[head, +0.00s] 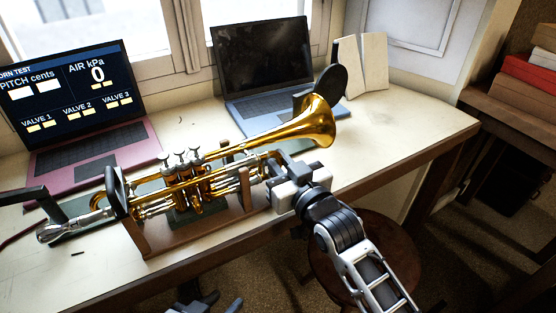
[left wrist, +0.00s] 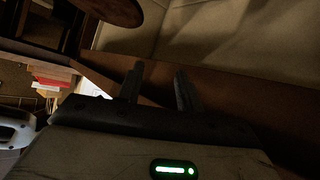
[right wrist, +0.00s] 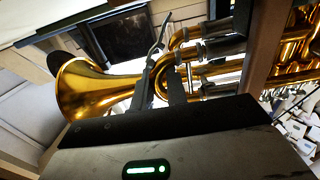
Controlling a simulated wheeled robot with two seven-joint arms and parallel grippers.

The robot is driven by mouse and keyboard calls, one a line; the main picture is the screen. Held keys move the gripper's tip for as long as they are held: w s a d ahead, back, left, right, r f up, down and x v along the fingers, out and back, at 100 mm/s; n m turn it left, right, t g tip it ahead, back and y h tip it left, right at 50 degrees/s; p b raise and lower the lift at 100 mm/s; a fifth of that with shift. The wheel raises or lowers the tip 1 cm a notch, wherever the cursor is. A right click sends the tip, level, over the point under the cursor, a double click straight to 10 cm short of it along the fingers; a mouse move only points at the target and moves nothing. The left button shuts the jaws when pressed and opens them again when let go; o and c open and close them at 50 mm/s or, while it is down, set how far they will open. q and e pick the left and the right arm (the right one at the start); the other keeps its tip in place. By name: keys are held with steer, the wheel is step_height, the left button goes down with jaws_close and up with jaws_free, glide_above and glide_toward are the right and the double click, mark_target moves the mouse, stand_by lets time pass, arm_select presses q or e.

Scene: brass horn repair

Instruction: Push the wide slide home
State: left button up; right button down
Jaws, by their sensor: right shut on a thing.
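The brass horn (head: 190,185) lies in a wooden cradle (head: 170,236) on the bench, its bell (head: 318,125) to the right. My right gripper (head: 272,170) is at the horn's right end, below the bell. In the right wrist view its fingers (right wrist: 165,85) are shut on the wide slide (right wrist: 178,42), a curved brass tube with silver sleeves. How far the slide sits in its sleeves is hard to tell. My left gripper (head: 217,301) is low, in front of the bench edge. Its fingers (left wrist: 160,88) stand apart with nothing between them.
A laptop (head: 70,85) showing pitch, air and valve readings stands at the left. A second, dark-screened laptop (head: 262,60) and an open book (head: 362,65) stand behind the horn. A round stool (head: 395,250) is below the bench. The bench's right end is clear.

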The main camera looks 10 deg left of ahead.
steer(key=c, duration=1.3)
jaws_free()
steer(key=shift+s+a, duration=0.15)
steer(key=shift+a, duration=0.05)
steer(key=shift+s, duration=0.15)
steer(key=w+d+v, duration=0.1)
steer(key=v, duration=1.5)
arm_select(q)
steer(key=shift+s+a+f, duration=0.1)
steer(key=shift+a+f, duration=0.05)
steer(key=shift+f, duration=0.45)
steer(key=shift+s+a+f, duration=0.1)
steer(key=shift+f, duration=0.5)
arm_select(e)
steer(key=s+d+f+m+g+h, duration=0.1)
steer(key=s+d+f+h, duration=0.1)
steer(key=f, duration=0.4)
steer(key=s+d+f+m+g+h, duration=0.1)
steer(key=s+d+f+m+h, duration=0.1)
steer(key=f, duration=0.4)
steer(key=s+d+f+m+g+h, duration=0.1)
steer(key=s+d+f+g+h, duration=0.1)
steer(key=s+d+f, duration=0.3)
steer(key=shift+s+d+f+m+h, duration=0.2)
steer(key=shift+s+f+h, duration=0.15)
steer(key=shift+f, duration=0.15)
steer(key=shift+s+d+f+m+h, duration=0.15)
steer(key=shift+s+f+m+h, duration=0.15)
steer(key=shift+f, duration=0.2)
